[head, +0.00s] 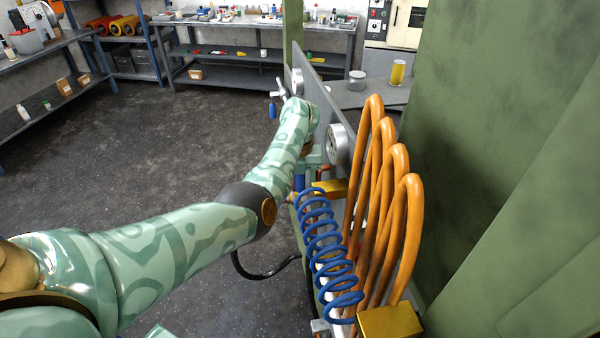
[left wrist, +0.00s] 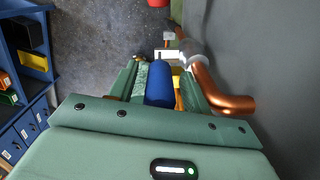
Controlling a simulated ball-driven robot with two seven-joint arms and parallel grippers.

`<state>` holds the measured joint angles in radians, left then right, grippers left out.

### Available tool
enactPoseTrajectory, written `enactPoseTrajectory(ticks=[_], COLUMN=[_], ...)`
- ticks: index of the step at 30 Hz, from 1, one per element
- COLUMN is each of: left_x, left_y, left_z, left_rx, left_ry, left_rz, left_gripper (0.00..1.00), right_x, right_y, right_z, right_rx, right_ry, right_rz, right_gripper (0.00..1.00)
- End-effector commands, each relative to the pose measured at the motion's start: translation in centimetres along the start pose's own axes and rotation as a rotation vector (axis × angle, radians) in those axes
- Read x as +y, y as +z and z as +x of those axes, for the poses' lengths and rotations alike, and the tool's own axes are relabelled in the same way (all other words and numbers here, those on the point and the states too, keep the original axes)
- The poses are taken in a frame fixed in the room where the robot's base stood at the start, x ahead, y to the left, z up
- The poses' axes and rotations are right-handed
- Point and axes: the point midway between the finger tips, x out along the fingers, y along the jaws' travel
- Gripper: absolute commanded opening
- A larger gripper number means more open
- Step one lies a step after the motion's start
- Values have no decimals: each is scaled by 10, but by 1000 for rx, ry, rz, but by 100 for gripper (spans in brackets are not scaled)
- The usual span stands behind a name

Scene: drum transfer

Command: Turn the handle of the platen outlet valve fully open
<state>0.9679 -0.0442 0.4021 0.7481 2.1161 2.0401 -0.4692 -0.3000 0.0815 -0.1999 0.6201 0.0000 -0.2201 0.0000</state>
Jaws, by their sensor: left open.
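A blue cylindrical grip (left wrist: 158,84), seemingly the valve handle, lies between the two green fingers of my left gripper (left wrist: 160,88) in the left wrist view. The jaws are open around it; I cannot tell whether either finger touches it. Past the fingertips is a grey and white fitting (left wrist: 194,50) joined to a bent copper pipe (left wrist: 225,100). In the head view, my left gripper (head: 306,176) points down beside the panel, partly hidden by my arm, with blue (head: 300,183) showing at it.
A blue coiled hose (head: 328,245) and several orange hoses (head: 385,190) stand close to the right of my left arm. A round gauge (head: 338,145) sits on the grey panel (head: 320,100). Another blue-ended handle (head: 272,108) is farther back. The floor left is clear.

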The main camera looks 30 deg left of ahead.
Motion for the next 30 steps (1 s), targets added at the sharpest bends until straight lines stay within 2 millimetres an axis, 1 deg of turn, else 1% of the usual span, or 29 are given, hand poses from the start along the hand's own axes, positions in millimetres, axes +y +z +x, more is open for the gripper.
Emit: enactPoseTrajectory(ticks=[2, 5, 12, 15, 18, 21, 24, 30], left_x=[0, 0, -1, -1, -1, -1, -1, -1], left_y=[0, 1, 2, 2, 2, 2, 2, 2], left_z=[-8, -27, -93, -118, -138, -152, -159, -162], left_rx=[-1, -4, -4, -3, -1, -1, 0, 2], left_ry=[0, -1, -3, -3, -3, -2, -2, -2], left_rz=[0, -1, -1, -1, -1, -1, -1, 0], left_gripper=[49, 49, 49, 49, 49, 49, 49, 49], right_x=[0, 0, 2, 2, 2, 1, 1, 1], right_y=[-1, -2, -6, -7, -8, -9, -9, -9], right_z=[-3, -10, -30, -37, -42, -46, -47, -47], right_rx=[1, 2, 6, 8, 9, 9, 10, 10], right_ry=[0, 1, 2, 2, 2, 1, 1, 0], right_rz=[0, 0, 0, 0, 0, 1, 1, 1], right_gripper=[36, 36, 36, 36, 36, 36, 36, 36])
